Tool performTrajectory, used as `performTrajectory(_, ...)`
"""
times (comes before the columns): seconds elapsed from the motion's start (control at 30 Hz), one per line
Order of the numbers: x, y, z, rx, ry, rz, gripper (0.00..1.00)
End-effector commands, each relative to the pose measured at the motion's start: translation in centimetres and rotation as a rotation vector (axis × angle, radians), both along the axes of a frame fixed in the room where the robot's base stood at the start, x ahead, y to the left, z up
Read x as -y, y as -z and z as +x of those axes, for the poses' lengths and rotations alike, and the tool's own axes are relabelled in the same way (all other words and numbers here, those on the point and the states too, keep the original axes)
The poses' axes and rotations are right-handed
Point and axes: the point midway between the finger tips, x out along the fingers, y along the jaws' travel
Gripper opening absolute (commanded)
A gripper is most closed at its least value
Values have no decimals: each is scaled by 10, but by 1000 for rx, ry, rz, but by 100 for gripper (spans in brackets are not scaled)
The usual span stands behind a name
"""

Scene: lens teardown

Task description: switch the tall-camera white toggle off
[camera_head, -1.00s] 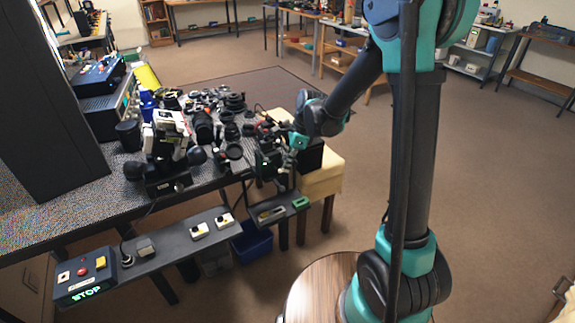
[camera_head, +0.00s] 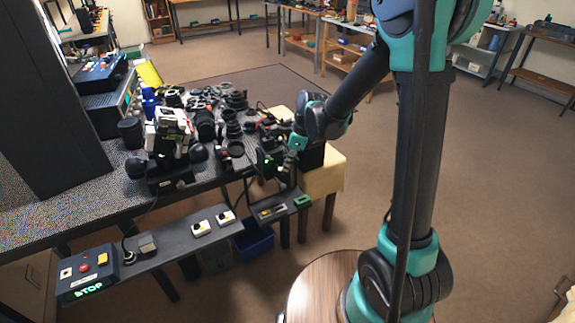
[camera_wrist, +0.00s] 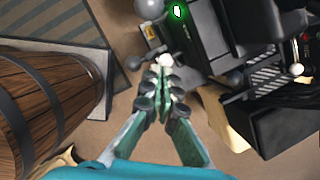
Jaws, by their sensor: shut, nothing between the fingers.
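A black camera-like unit (camera_wrist: 192,38) with a lit green lamp (camera_wrist: 178,10) fills the upper middle of the wrist view. In the head view this dark unit (camera_head: 267,162) stands at the table's right end, its green light showing. A white round knob (camera_wrist: 165,59), apparently the toggle, sits right at the tips of my gripper (camera_wrist: 164,76). The fingers are shut with nothing between them. I cannot tell whether the tips touch the knob. In the head view my gripper (camera_head: 290,163) is small and dark beside the unit. The toggle's setting cannot be read.
A second white-tipped lever (camera_wrist: 296,69) stands at the right of the wrist view. Lenses and camera parts crowd the table (camera_head: 75,205). Below its front edge is a shelf (camera_head: 175,247) with switches and a control box (camera_head: 87,270). Open floor lies to the right.

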Motion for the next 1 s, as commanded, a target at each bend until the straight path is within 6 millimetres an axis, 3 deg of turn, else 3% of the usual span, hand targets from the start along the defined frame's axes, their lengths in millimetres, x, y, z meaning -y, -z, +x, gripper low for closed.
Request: performTrajectory(1.0,-3,0,-5,1,120,0,0)
